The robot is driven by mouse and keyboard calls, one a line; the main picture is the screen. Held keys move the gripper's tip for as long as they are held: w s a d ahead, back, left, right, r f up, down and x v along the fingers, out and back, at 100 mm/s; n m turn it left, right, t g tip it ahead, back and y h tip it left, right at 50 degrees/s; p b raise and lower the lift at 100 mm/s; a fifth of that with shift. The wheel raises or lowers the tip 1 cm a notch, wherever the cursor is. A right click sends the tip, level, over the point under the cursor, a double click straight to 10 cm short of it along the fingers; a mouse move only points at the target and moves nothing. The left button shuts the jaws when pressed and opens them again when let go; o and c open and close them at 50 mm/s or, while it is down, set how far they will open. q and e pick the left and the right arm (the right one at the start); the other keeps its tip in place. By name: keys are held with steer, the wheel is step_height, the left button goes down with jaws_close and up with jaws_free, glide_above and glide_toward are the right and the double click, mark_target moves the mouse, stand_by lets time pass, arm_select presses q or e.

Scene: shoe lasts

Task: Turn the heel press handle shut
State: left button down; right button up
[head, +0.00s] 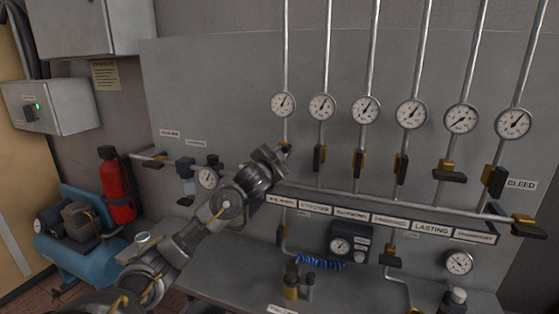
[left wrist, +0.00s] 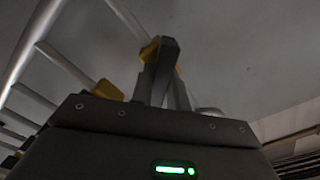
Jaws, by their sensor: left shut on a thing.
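My left gripper (head: 281,152) reaches up from the lower left to the valve on the leftmost vertical pipe. It is shut on a dark valve handle (left wrist: 168,55), with the yellow valve body (left wrist: 148,52) just beside it in the left wrist view. In the head view the gripper hides most of this handle, so its angle is hard to tell there. The label below this pipe (head: 281,200) is too small to read surely, so I cannot confirm that it names the heel press. My right gripper is not in view.
Further right, several pipes carry similar valves; one black handle (head: 319,158) hangs along its pipe, another (head: 449,176) lies across. Round gauges (head: 283,104) sit above. A red cylinder (head: 117,185) and blue compressor (head: 82,245) stand left. A bench (head: 235,290) lies below.

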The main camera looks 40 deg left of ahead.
arm_select(q)
steer(key=m+b, duration=0.3)
steer(key=m, duration=0.2)
steer(key=shift+f, duration=0.15)
steer(key=shift+m+b, duration=0.8)
steer(key=shift+m, duration=0.7)
steer(key=c, duration=1.4)
jaws_free()
steer(key=shift+d, duration=0.1)
steer(key=shift+o, duration=0.2)
steer(key=p+v, duration=0.1)
steer(key=v, duration=0.9)
steer(key=shift+s, duration=0.35)
